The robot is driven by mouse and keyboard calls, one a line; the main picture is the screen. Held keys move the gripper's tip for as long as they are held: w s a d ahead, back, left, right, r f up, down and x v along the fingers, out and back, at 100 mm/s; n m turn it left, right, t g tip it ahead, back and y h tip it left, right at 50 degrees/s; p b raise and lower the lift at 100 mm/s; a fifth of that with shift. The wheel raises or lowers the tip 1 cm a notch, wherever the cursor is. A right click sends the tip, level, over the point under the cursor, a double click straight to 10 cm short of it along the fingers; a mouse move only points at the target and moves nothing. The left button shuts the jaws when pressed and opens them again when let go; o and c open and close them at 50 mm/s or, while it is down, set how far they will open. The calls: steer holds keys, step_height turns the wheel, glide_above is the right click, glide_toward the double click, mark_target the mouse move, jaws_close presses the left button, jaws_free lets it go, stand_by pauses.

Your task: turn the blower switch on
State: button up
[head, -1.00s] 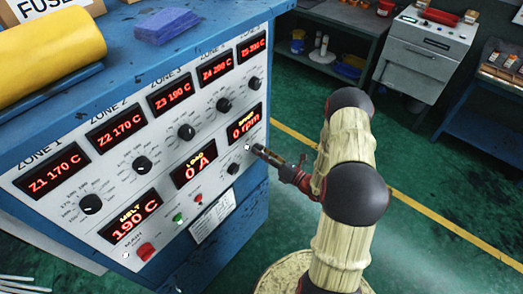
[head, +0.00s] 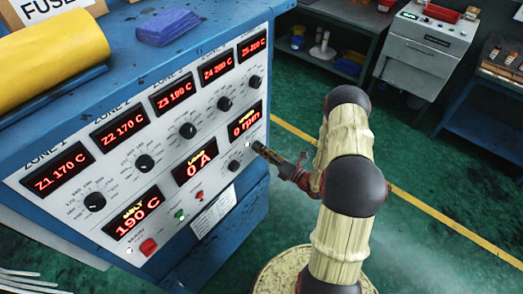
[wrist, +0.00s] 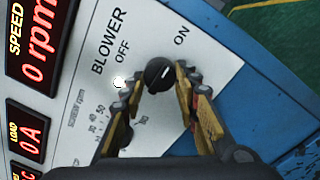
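The blower switch (wrist: 160,75) is a round black knob with a short white mark, on the white panel between the printed words OFF and ON. In the wrist view the mark sits on the knob's right side; exactly which word it points to is hard to tell. My gripper (wrist: 157,84) is open, with one finger on each side of the knob. A narrow gap seems to show on the left; whether the right finger touches cannot be told.
A lit white lamp (wrist: 119,82) is close beside the left finger. Another knob (wrist: 124,135) is partly hidden behind that finger. The speed display (head: 245,122) reads 0 rpm. Zone knobs, a red button (head: 148,247) and a green lamp (head: 180,215) are further left. Floor right of the cabinet is open.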

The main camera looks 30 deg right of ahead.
steer(key=o, duration=0.5)
steer(key=shift+s+d, duration=0.1)
steer(key=shift+v, duration=5.85)
